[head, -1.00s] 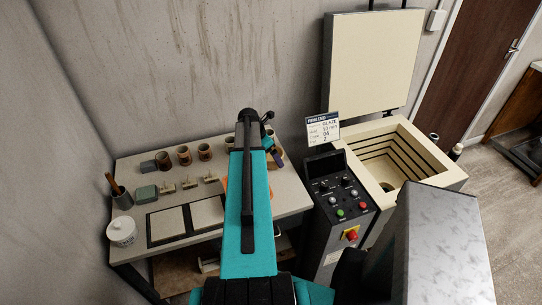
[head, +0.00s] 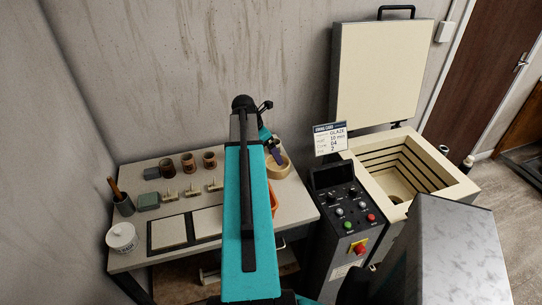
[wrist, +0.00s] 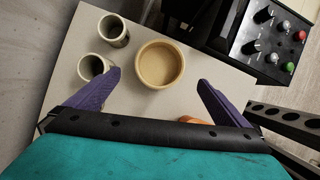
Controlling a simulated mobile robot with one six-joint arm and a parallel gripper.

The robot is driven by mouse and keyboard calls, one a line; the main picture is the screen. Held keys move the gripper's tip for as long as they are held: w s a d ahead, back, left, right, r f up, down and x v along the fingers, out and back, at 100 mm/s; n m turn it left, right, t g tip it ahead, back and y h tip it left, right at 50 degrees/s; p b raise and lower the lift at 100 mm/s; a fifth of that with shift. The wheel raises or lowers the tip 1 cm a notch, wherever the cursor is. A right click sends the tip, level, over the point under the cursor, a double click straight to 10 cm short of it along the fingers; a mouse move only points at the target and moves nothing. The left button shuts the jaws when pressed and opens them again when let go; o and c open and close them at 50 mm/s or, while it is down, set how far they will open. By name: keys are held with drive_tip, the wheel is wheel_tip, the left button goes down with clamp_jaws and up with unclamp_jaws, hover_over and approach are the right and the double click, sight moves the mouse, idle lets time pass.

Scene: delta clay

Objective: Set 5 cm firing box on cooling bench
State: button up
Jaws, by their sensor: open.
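A round tan box (head: 284,170), open at the top and likely the firing box, stands on the pale worktable (head: 290,205) near its right back corner. In the wrist view the round box (wrist: 160,64) appears beyond and between my two purple fingers, apart from both. My gripper (wrist: 159,78) is open and empty. In the head view my gripper (head: 271,148) shows beside the round box, partly hidden by my teal arm. I cannot tell which surface is the cooling bench; a brown wooden bench (head: 524,160) is cut off at the right edge.
Two cups (wrist: 112,29) (wrist: 94,66) stand left of the round box in the wrist view. Several cups, small stamps, dark-framed tiles (head: 168,231) and a white jar (head: 121,238) share the worktable. An open kiln (head: 440,190) and its control panel (head: 347,208) stand right.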

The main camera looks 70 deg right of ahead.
drive_tip(key=shift+w+a+r, duration=0.15)
drive_tip(key=shift+a+r, duration=0.05)
drive_tip(key=shift+r, duration=0.35)
idle(0.5)
